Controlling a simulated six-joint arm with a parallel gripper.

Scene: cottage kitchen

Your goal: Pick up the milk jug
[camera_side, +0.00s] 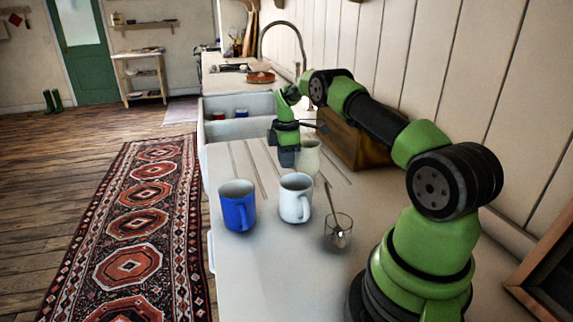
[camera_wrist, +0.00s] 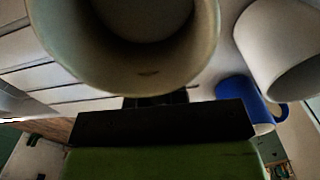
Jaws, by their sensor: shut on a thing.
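The milk jug (camera_side: 311,160) is cream coloured and stands upright on or just above the grooved worktop, behind the white mug in the side view. I cannot tell whether its base touches the worktop. My gripper (camera_side: 290,158) is shut on the jug at its left side. In the wrist view the jug (camera_wrist: 130,75) fills the top left, its round rim very close to the camera. A dark gripper part lies just below it there. The jaws' exact contact is hidden.
A white mug (camera_side: 295,199) and a blue mug (camera_side: 238,207) stand in front of the jug. A glass (camera_side: 338,232) holding a spoon is nearer my base. A wooden box (camera_side: 356,142) stands close behind the jug at right. The sink (camera_side: 238,107) lies beyond.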

